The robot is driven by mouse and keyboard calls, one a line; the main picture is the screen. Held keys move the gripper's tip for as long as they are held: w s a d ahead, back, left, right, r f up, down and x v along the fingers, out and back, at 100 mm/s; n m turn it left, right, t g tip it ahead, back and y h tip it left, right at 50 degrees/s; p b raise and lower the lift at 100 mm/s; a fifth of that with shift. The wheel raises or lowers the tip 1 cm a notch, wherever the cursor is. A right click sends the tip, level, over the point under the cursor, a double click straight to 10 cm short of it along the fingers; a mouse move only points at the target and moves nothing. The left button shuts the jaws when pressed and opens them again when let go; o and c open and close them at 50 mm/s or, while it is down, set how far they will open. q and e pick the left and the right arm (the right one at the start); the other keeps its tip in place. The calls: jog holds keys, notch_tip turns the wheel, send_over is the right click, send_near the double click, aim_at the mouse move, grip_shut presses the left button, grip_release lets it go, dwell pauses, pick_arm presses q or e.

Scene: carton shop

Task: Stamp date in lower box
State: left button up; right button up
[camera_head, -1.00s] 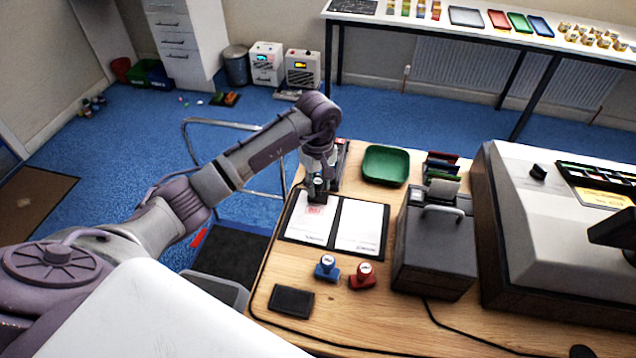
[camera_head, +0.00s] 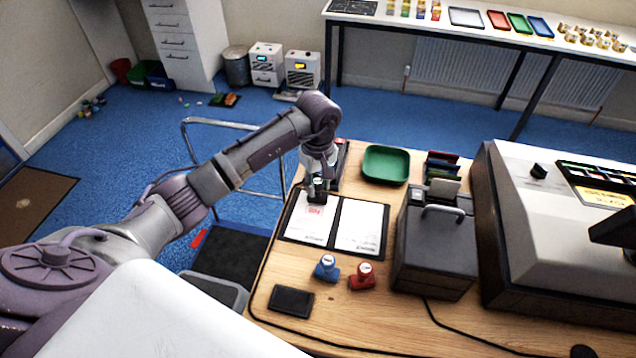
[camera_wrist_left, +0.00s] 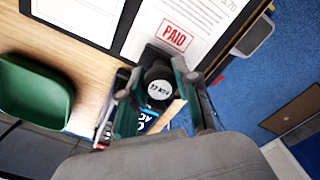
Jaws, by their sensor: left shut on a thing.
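A black folder (camera_head: 333,250) lies open on the desk with two white pages. The left page (camera_head: 305,224) has a red PAID mark (camera_head: 316,211) near its top right; the mark reads clearly in the wrist view (camera_wrist_left: 173,36). My left gripper (camera_head: 318,187) is over the top of that page, shut on a dark date stamp (camera_wrist_left: 160,88). The stamp's round top carries small lettering, and its dark base shows beside the PAID mark. I cannot tell whether its base touches the paper. The boxes on the page are too small to make out.
A blue stamp (camera_head: 327,267), a red stamp (camera_head: 362,275) and a black ink pad (camera_head: 291,300) stand in front of the folder. A green tray (camera_head: 386,164) is behind it. A dark grey machine (camera_head: 435,240) and a large register (camera_head: 545,220) block the right.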

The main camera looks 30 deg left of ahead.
pick_arm(q)
jog(key=shift+s+f, duration=0.1)
jog(key=shift+f, duration=0.05)
jog(key=shift+w+r+p, duration=0.2)
jog(key=shift+r+p, duration=0.35)
jog(key=shift+r, duration=0.45)
jog(key=shift+r+p, duration=1.2)
jog(key=shift+r, duration=1.4)
jog(key=shift+s, duration=0.1)
jog(key=shift+d, duration=0.1)
